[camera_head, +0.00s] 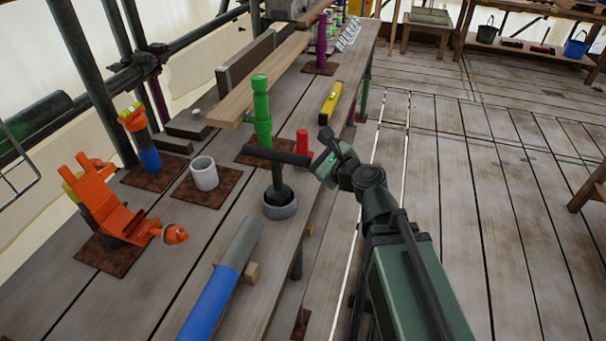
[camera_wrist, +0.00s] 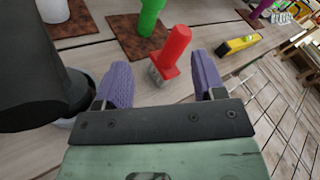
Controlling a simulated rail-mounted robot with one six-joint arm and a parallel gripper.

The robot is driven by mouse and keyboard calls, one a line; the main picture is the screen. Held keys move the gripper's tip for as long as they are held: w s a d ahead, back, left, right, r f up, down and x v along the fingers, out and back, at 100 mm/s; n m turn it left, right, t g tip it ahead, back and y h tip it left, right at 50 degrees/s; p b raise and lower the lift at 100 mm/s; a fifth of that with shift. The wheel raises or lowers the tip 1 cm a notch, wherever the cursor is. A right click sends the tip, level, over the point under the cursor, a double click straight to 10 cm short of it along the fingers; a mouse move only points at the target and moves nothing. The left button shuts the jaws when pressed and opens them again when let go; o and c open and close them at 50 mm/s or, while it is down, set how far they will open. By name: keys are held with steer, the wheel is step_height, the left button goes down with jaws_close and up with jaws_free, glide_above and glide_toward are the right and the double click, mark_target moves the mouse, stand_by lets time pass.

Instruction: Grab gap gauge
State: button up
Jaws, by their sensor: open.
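A red-handled piece with a grey block-like lower end, which I take for the gap gauge (camera_wrist: 177,47), stands upright on the planks in the wrist view. In the head view the red piece (camera_head: 303,142) stands just behind my gripper (camera_head: 324,156), its lower part partly hidden. My gripper is open, with two purple finger pads (camera_wrist: 162,75) apart in the wrist view. The red piece shows between and beyond the pads. Nothing is held, and I cannot tell the exact distance.
A dark T-shaped tool (camera_head: 279,180) stands in a grey ring (camera_head: 280,208) close left of my gripper. A green post (camera_head: 262,110) stands behind it, and a yellow level (camera_head: 331,102) lies further back. A white cup (camera_head: 204,174) and orange clamp (camera_head: 115,208) stand left.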

mark_target(302, 134)
steer(key=w+a+m+t, duration=0.1)
steer(key=w+m, duration=0.1)
steer(key=w, duration=0.1)
steer(key=w+a+f+m+t+h+b, duration=0.1)
steer(key=w+a+m, duration=0.1)
steer(key=w+m, duration=0.1)
steer(key=w+a+m, duration=0.1)
steer(key=w+m, duration=0.1)
steer(key=w, duration=0.3)
steer(key=shift+a+f+m+t+b, duration=0.2)
steer(key=shift+m+t+b, duration=0.1)
steer(key=shift+t, duration=0.1)
jaws_close()
